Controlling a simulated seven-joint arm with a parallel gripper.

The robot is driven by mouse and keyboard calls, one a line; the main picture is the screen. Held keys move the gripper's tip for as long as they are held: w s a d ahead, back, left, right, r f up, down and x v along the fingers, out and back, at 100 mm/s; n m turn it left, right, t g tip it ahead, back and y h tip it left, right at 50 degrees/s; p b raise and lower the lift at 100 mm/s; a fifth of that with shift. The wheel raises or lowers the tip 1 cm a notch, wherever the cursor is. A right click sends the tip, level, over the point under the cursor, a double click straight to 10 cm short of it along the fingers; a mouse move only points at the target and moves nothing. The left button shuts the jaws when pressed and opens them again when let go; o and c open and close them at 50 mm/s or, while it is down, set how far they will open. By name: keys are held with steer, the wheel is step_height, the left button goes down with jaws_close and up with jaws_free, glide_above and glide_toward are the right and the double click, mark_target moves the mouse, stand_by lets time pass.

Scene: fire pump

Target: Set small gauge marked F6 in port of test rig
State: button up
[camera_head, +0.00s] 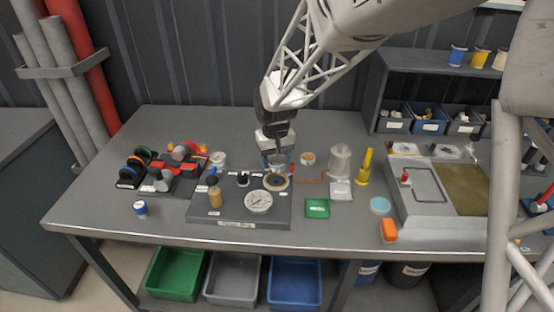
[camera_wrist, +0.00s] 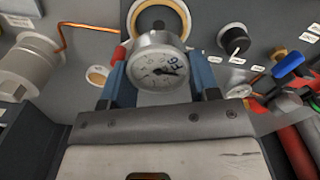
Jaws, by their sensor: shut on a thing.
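My gripper (camera_head: 278,163) is shut on a small gauge (camera_wrist: 160,66). In the wrist view the gauge shows a round pale dial and metal rim between my two blue fingers (camera_wrist: 158,80); a dark blue mark on the dial is too blurred to read surely. The test rig (camera_head: 203,209) is a dark grey plate on the bench. Its port, a brass-coloured ring with a dark centre (camera_head: 276,182), lies just below my gripper in the head view. The port ring (camera_wrist: 185,12) also shows beyond the gauge in the wrist view. Whether the gauge touches it I cannot tell.
A large gauge (camera_head: 259,201), a brass cylinder (camera_head: 214,197) and a black knob (camera_head: 242,179) stand on the rig near the port. A green box (camera_head: 317,208) and a grey pot (camera_head: 340,161) are to the right. The bench front is mostly clear.

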mark_target(275, 180)
steer(key=shift+f, duration=0.1)
stand_by(0.3)
steer(key=shift+f, duration=1.65)
steer(key=shift+f, duration=0.6)
steer(key=o, duration=1)
steer(key=shift+r, duration=0.15)
step_height(275, 180, up, 13)
steer(key=shift+f, duration=0.1)
